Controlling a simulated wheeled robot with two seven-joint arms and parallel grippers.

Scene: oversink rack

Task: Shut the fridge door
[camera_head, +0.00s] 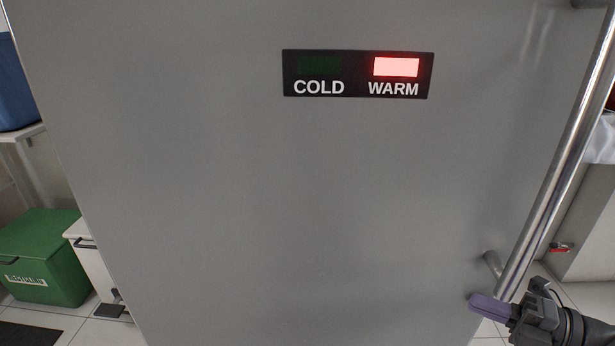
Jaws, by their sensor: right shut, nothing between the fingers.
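The grey fridge door (260,190) fills most of the head view. On it is a black panel (358,74) with a dark COLD light and a lit red WARM light. A long metal handle (563,160) runs along the door's right side. My right gripper (482,303) is at the lower right, by the handle's lower end, with its purple fingers shut and nothing held. I cannot tell whether it touches the door or handle. My left gripper is not in view. The fridge's inside and the door's hinge side cannot be made out.
A green box (45,262) and a white bin (95,265) stand on the tiled floor at the left. A blue container (18,88) sits on a shelf (22,132) above. At the right are a pale cabinet (597,225) and a small red-handled valve (560,248).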

